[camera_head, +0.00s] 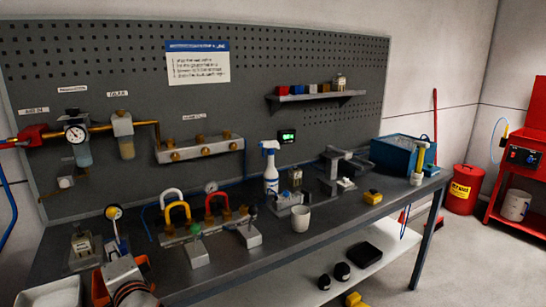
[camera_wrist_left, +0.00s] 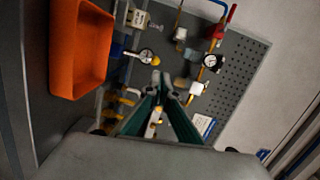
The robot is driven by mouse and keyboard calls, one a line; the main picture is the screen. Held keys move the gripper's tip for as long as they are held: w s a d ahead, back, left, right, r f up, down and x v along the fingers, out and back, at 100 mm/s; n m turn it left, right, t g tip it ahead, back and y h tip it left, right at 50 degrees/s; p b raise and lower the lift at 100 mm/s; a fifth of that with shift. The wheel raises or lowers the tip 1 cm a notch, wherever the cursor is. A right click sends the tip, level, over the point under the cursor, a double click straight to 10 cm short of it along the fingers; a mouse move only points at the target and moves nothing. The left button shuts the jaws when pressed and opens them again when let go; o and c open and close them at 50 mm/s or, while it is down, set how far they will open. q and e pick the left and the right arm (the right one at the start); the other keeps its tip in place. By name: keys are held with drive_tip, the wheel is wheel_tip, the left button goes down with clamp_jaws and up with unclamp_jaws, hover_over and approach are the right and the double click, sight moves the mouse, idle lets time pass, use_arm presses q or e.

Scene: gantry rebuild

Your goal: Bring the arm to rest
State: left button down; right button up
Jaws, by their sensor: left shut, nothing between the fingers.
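My left gripper (camera_wrist_left: 160,82) is shut and empty; its dark, green-edged fingers come together at the tips in the left wrist view. In the head view, my left gripper (camera_head: 118,265) is at the lower left, over the front left of the bench. It is beside an orange bin (camera_head: 101,286), which it partly hides. The orange bin also shows at the upper left of the wrist view (camera_wrist_left: 82,50). My right gripper is in neither view.
A gauge on a stand (camera_head: 114,212) rises just beyond my left gripper. A pegboard (camera_head: 330,60) with pipes stands behind. Open floor lies at the right.

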use_arm(q)
drive_tip(key=s+f+n+g+h, duration=0.2)
drive_tip(key=s+f+g+h, duration=0.45)
drive_tip(key=s+f, duration=1.75)
drive_tip(key=w+d+f+n+t+h, duration=0.1)
drive_tip(key=d+f+t+h, duration=0.3)
drive_tip(key=d+f, duration=0.9)
drive_tip(key=shift+w+d+n+h, duration=0.4)
drive_tip(key=shift+d+n+h, duration=0.3)
drive_tip(key=shift+d+h, duration=1.15)
drive_tip(key=shift+d+r, duration=0.1)
drive_tip(key=shift+s, duration=0.1)
